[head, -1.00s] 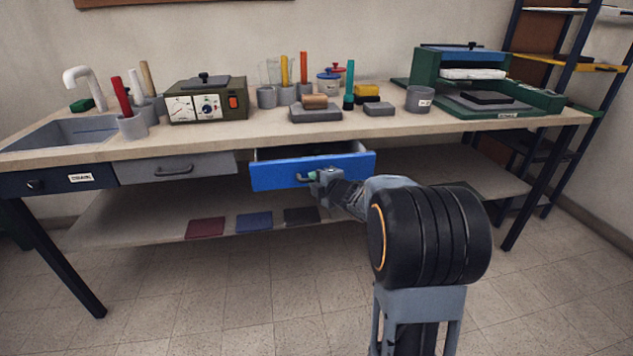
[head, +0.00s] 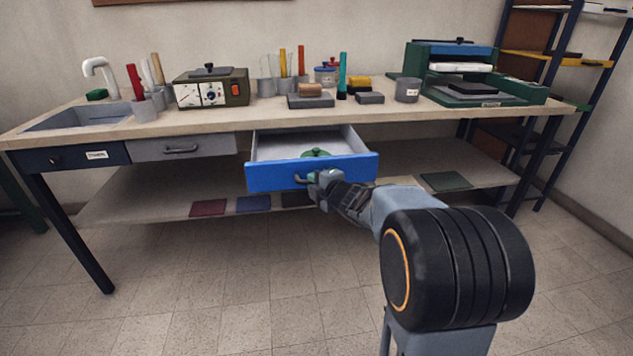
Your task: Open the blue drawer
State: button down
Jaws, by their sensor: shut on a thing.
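The blue drawer (head: 280,177) sticks well out from under the bench top. Its grey inside (head: 285,148) shows, with a small green thing (head: 316,153) lying in it near the front. My gripper (head: 314,184) is shut on the dark handle (head: 301,181) at the middle of the blue front. The fingertips and part of the handle are small and partly hidden by the gripper itself.
A grey drawer (head: 181,147) and a dark blue drawer (head: 70,158) to the left are closed. The bench top (head: 225,122) holds tools and a green press (head: 480,75). Coloured squares lie on the low shelf (head: 140,195). Floor in front is clear.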

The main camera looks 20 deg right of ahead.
jog(key=shift+d, duration=0.1)
jog(key=c, duration=1.2)
grip_release()
jog(key=shift+o, duration=0.2)
jog(key=p+v, duration=0.4)
jog(key=v, duration=0.9)
jog(key=shift+s+r, duration=0.15)
jog(key=shift+s, duration=0.2)
jog(key=shift+d+r, duration=0.1)
